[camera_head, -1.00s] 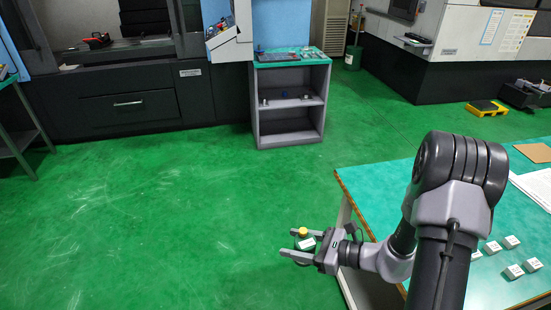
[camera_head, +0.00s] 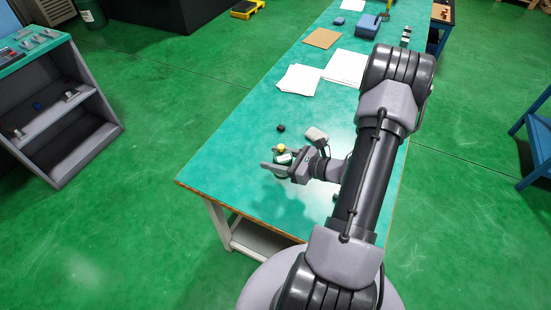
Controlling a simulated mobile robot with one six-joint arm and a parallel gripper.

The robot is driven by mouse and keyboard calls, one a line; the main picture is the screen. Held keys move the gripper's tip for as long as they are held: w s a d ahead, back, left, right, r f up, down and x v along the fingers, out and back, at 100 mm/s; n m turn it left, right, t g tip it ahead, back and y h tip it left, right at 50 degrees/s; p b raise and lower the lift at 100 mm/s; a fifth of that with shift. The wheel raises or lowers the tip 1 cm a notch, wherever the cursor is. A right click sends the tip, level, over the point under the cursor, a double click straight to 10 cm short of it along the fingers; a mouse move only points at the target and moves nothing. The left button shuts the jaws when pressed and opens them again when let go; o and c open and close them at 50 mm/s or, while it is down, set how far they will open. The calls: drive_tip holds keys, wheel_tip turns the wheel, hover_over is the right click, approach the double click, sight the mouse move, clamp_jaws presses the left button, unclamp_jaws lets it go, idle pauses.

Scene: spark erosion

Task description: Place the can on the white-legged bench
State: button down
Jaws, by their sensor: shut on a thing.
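The can is small and dark green with a yellow top (camera_head: 282,147) and a white label. My gripper (camera_head: 272,158) is shut on it, with a grey finger on either side, and the can looks upright. The white-legged bench (camera_head: 235,165) is long, with a green top and wooden edge, and runs from near centre to the upper right. My gripper and the can appear over its near left part. I cannot tell how high the can is above the top.
On the bench lie a small black object (camera_head: 281,128), white papers (camera_head: 299,80), a brown sheet (camera_head: 322,38) and blue items (camera_head: 366,24). A light block (camera_head: 316,134) is close behind my gripper. A grey shelf (camera_head: 75,110) stands left. The bench's near left corner is clear.

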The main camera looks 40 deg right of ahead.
drive_tip(key=w+a+b, duration=0.1)
drive_tip(key=w+a, duration=0.2)
drive_tip(key=w+a+f+b, duration=0.1)
drive_tip(key=w+a, duration=0.3)
drive_tip(key=w+a+b, duration=0.2)
drive_tip(key=w+a, duration=0.2)
drive_tip(key=shift+w+f, duration=0.2)
drive_tip(key=shift+f, duration=0.05)
drive_tip(key=f+b, duration=0.1)
drive_tip(key=f, duration=0.1)
drive_tip(key=f+b, duration=0.1)
drive_tip(key=f, duration=0.1)
drive_tip(key=shift+w+a, duration=0.1)
drive_tip(key=shift+w, duration=0.1)
drive_tip(key=shift+r, duration=0.25)
drive_tip(key=shift+f, duration=0.1)
drive_tip(key=c, duration=0.6)
unclamp_jaws()
